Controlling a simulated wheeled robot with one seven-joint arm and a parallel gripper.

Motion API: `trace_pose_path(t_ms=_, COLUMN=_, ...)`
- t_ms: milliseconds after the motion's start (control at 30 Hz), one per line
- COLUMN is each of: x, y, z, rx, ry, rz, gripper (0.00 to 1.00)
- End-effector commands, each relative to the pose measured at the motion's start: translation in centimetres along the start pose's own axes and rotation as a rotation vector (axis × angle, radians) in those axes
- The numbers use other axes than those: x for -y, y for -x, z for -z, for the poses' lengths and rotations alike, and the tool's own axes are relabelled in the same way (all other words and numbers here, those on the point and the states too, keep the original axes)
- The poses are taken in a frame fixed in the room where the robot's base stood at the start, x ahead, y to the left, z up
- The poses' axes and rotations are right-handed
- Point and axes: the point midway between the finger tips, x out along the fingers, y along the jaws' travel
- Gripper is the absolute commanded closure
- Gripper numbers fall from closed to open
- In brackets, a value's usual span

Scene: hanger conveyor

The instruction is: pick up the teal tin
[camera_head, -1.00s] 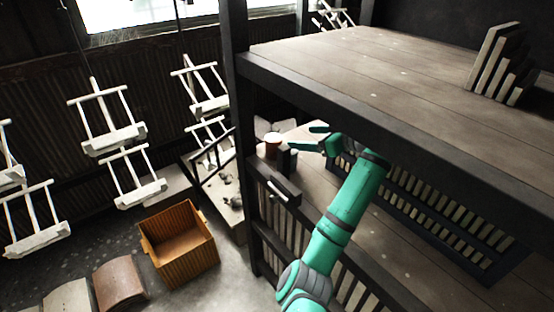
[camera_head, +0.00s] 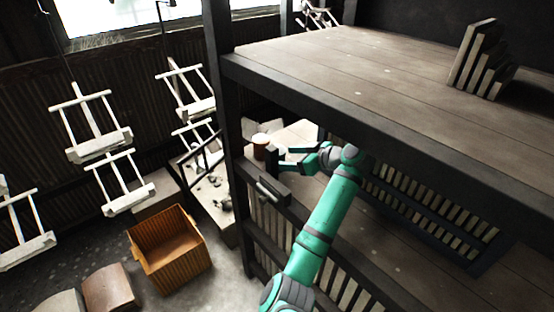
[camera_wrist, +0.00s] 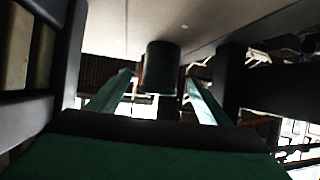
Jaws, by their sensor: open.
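The teal tin (camera_wrist: 161,67) is a dark, short cylinder in the middle of the wrist view, on the shelf surface that shows at the top of that view. In the head view it is small and dark, just left of my fingertips (camera_head: 273,157). My gripper (camera_head: 287,158) is open, reaching left between the shelf levels. In the wrist view its fingers (camera_wrist: 160,80) flank the tin left and right. The tin appears slightly beyond the tips; I cannot tell if they overlap it. Nothing is held.
An orange-brown cup (camera_head: 260,147) with a pale top stands close behind the tin. A dark upper shelf edge (camera_head: 370,108) runs above my arm, and a dark post (camera_head: 222,100) rises to the left. An orange crate (camera_head: 171,246) sits on the floor. White hangers (camera_head: 98,137) hang at left.

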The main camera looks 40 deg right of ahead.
Motion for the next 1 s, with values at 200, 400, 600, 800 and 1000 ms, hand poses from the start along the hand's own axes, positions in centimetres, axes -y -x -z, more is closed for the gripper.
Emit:
trace_pose_path(t_ms=200, x=0.1, y=-2.6, z=0.1, rx=0.000, ry=0.001, rz=0.004, gripper=0.28)
trace_pose_path(t_ms=400, x=0.1, y=-4.7, z=0.1, rx=0.000, ry=0.001, rz=0.002, gripper=0.28)
trace_pose_path(t_ms=600, x=0.0, y=-4.7, z=0.0, rx=0.000, ry=0.001, rz=0.001, gripper=0.28)
trace_pose_path(t_ms=800, x=0.0, y=-4.7, z=0.0, rx=0.000, ry=0.001, rz=0.001, gripper=0.73)
trace_pose_path(t_ms=1000, x=0.0, y=-4.7, z=0.1, rx=-0.001, ry=0.001, rz=0.000, gripper=0.81)
